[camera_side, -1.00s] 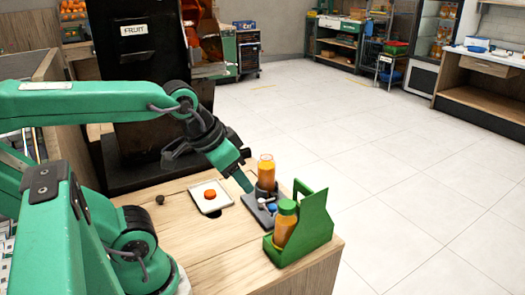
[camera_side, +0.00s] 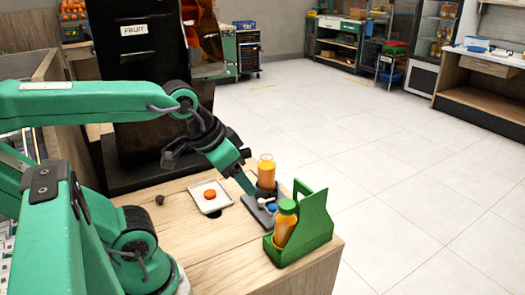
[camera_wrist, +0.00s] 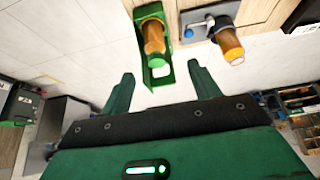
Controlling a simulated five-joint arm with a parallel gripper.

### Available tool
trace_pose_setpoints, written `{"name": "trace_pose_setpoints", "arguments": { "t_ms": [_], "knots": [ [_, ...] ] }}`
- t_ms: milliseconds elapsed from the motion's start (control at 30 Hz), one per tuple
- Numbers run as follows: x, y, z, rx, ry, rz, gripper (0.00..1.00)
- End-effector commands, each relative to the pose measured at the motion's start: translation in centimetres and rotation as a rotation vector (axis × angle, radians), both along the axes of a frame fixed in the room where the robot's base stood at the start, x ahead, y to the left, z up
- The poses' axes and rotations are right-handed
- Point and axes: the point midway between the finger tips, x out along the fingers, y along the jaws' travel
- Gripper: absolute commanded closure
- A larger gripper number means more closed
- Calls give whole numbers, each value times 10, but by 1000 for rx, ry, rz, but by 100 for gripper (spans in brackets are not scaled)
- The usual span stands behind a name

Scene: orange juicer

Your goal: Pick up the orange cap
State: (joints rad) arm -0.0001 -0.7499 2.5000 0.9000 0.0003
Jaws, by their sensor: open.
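The orange cap (camera_side: 210,194) is a small round orange piece on a white square tray (camera_side: 198,202) on the wooden counter. I cannot make it out in the wrist view. My gripper (camera_side: 246,186) hangs to the right of the tray, by the grey holder, with its lower finger close to the holder. In the wrist view my gripper (camera_wrist: 163,84) has its two fingers wide apart with nothing between them. An open-looking container of orange juice (camera_side: 266,171) stands in the grey holder; it also shows in the wrist view (camera_wrist: 229,44).
A green carrier (camera_side: 316,217) with a juice bottle (camera_side: 284,230) stands at the counter's right corner; the wrist view shows this bottle (camera_wrist: 153,38) beyond my fingers. The grey holder (camera_side: 260,214) has a blue knob. A small dark knob (camera_side: 159,200) sits left of the tray.

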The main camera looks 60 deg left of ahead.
Motion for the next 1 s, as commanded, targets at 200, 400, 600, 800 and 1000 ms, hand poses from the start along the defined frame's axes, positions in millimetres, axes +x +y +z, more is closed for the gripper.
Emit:
{"name": "trace_pose_setpoints", "arguments": {
  "t_ms": [200,400,600,800,1000],
  "knots": [
    [6,6,-1,18,17,-6,38],
    [22,27,-6,66,69,-33,38],
    [42,62,-18,124,147,-83,38],
    [58,104,-35,162,232,-144,38],
    [67,151,-59,178,311,-209,38]
  ]
}}
